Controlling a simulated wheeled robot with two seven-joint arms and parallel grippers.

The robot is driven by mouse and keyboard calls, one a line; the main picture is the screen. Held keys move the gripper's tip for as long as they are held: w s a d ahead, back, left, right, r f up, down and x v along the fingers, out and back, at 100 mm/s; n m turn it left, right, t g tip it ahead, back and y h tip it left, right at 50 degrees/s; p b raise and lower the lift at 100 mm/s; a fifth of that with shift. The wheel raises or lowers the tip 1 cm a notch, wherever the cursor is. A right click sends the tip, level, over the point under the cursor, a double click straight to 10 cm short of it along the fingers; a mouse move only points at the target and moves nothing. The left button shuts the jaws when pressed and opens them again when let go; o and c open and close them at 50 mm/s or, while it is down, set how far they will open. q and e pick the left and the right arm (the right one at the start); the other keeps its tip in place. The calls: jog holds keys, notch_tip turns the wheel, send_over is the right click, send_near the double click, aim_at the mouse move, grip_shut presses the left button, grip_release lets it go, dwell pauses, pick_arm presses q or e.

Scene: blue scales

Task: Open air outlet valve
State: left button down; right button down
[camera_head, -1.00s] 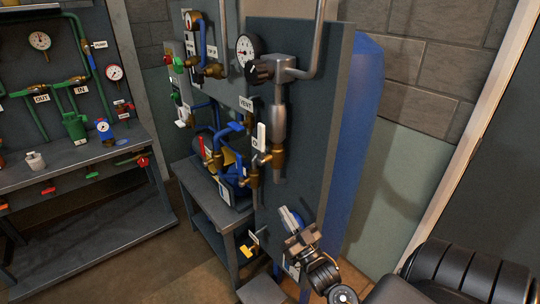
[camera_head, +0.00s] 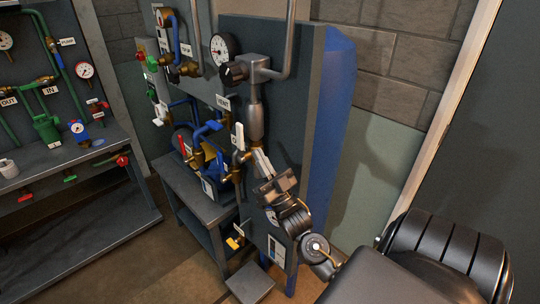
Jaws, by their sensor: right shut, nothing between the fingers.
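My right gripper (camera_head: 263,161) is shut and empty, its pale fingers pointing up and left. Its tips are close to the brass valve body under the grey cylinder; I cannot tell whether they touch. This valve has an upright white lever (camera_head: 240,137) just left of the fingers. A small tag partly shows below the lever. A second valve with a yellow handle (camera_head: 234,242) sits low at the panel's left edge. I cannot read which valve is labelled as the air outlet. My left gripper is not in view.
The dark panel (camera_head: 290,60) carries a round gauge (camera_head: 224,48), a black knob (camera_head: 233,73) and a VENT label (camera_head: 223,102). A blue tank (camera_head: 330,110) stands behind it. A blue compressor with pipes sits on a bench (camera_head: 185,185) to the left.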

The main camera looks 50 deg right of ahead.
aim_at(242, 137)
jog(key=w, duration=0.1)
jog(key=w+r+p, duration=0.1)
jog(key=w, duration=0.1)
jog(key=shift+w, duration=0.25)
jog(key=shift+w+f, duration=0.1)
jog(key=shift+w, duration=0.45)
jog(key=shift+w+d+r+g+p, duration=0.15)
jog(key=shift+w+r+g+p, duration=0.25)
jog(key=shift+p, duration=0.75)
jog(key=shift+s, duration=0.2)
jog(key=shift+w, duration=0.1)
